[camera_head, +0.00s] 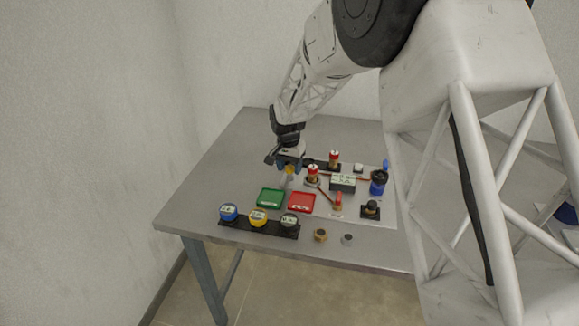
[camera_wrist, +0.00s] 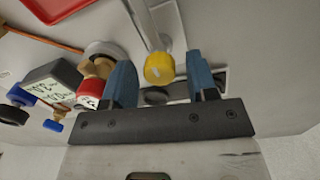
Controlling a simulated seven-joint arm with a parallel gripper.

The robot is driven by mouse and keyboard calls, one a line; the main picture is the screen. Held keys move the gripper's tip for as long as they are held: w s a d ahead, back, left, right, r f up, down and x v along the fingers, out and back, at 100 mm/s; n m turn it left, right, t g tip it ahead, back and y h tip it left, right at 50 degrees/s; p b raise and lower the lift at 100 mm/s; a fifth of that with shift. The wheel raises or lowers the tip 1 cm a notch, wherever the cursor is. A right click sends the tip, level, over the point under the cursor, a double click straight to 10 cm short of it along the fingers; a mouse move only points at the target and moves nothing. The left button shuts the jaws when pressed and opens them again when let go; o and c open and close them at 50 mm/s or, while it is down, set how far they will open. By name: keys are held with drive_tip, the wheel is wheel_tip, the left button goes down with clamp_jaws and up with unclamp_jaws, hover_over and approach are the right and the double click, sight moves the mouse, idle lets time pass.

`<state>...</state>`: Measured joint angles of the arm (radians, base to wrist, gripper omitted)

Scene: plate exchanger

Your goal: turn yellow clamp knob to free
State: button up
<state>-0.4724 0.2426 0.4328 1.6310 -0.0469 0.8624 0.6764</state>
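The yellow clamp knob (camera_wrist: 159,67) is a small round cap with a pale mark on its face. In the wrist view it sits between the two blue fingertips of my gripper (camera_wrist: 160,60), with a visible gap on each side. My gripper is open and holds nothing. In the head view my gripper (camera_head: 290,164) is over the back middle of the table, and the yellow knob (camera_head: 289,170) shows partly at its fingers. A grey metal bar (camera_wrist: 158,25) runs beyond the knob in the wrist view. How the knob is fixed below is hidden.
A red-capped fitting (camera_wrist: 89,93) stands close beside the left finger, near a display box (camera_wrist: 50,90). A green tray (camera_head: 271,197) and red tray (camera_head: 301,202) lie in front. A black rack (camera_head: 260,230) carries blue, yellow and black round gauges. The table's left side is clear.

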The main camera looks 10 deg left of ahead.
sight(289, 167)
idle(0.3)
drive_tip(key=shift+a+r, duration=0.2)
drive_tip(key=shift+r, duration=3.65)
drive_tip(key=shift+d+r, duration=0.15)
drive_tip(key=s+d+r, duration=0.5)
drive_tip(key=s+d, duration=0.1)
drive_tip(key=d, duration=0.2)
drive_tip(key=s+d+r+t, duration=0.1)
drive_tip(key=s+d+r, duration=0.45)
drive_tip(key=d, duration=0.25)
drive_tip(key=s+d+r, duration=0.4)
drive_tip(key=s+d, duration=0.3)
drive_tip(key=d, duration=0.2)
drive_tip(key=shift+n+t, duration=0.9)
drive_tip(key=s+d, duration=0.4)
drive_tip(key=s, duration=0.4)
drive_tip(key=s+d, duration=0.4)
drive_tip(key=s, duration=0.5)
drive_tip(key=s+d+f, duration=0.1)
drive_tip(key=s+d, duration=0.3)
drive_tip(key=s, duration=0.4)
drive_tip(key=shift+s+d+f, duration=0.1)
drive_tip(key=shift+s+d, duration=0.05)
drive_tip(key=shift+s, duration=0.05)
